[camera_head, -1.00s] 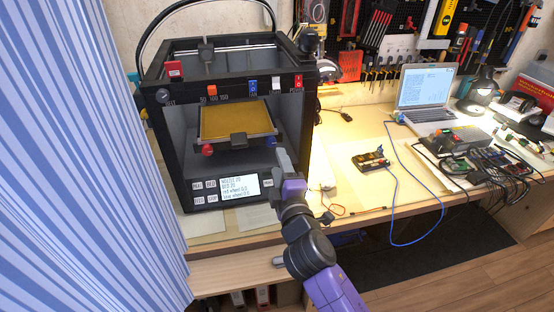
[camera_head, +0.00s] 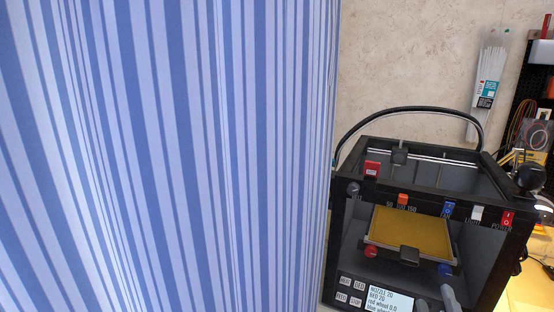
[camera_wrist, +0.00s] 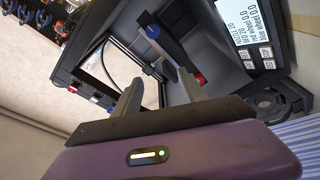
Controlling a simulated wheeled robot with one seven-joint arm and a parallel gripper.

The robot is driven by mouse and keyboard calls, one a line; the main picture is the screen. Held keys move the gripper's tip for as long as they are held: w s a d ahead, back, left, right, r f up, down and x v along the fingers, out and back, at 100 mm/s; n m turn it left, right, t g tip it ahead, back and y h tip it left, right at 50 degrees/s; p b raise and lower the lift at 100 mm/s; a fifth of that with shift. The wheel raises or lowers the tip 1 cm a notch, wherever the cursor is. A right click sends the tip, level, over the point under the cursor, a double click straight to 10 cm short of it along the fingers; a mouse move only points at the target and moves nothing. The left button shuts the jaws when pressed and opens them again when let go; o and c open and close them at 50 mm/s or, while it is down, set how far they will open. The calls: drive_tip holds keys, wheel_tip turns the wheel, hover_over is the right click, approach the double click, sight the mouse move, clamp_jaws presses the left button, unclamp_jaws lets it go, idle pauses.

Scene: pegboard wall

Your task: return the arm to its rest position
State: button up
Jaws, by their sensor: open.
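My gripper (camera_wrist: 160,92) shows in the wrist view with its two grey fingers apart and nothing seen between them. The fingers point toward the front of a black 3D printer (camera_wrist: 275,98), which appears tilted in that view. In the head view, the grey fingertips (camera_head: 436,301) show at the bottom edge, in front of the printer (camera_head: 480,290) near its screen. The rest of my arm is below the head view. I cannot tell how far the fingers are from the printer.
A blue and white striped curtain (camera_head: 170,150) fills the left of the head view, beside the printer. The printer holds a yellow bed plate (camera_head: 412,235) and has a small screen (camera_head: 388,300). A bag of white strips (camera_head: 487,85) hangs on the wall. Tools hang at far right.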

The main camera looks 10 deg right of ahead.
drive_tip(key=s+a+f+m+g+y, duration=0.1)
drive_tip(key=s+a, duration=0.4)
drive_tip(key=s, duration=0.6)
drive_tip(key=s+a+f+m+g+y, duration=0.1)
drive_tip(key=s+a+f+m+y, duration=0.2)
drive_tip(key=s, duration=0.8)
drive_tip(key=s+a+f+m+y, duration=0.2)
drive_tip(key=s+a+m+y, duration=0.1)
drive_tip(key=s+a, duration=0.5)
drive_tip(key=s, duration=0.3)
drive_tip(key=shift+f+g+y, duration=0.4)
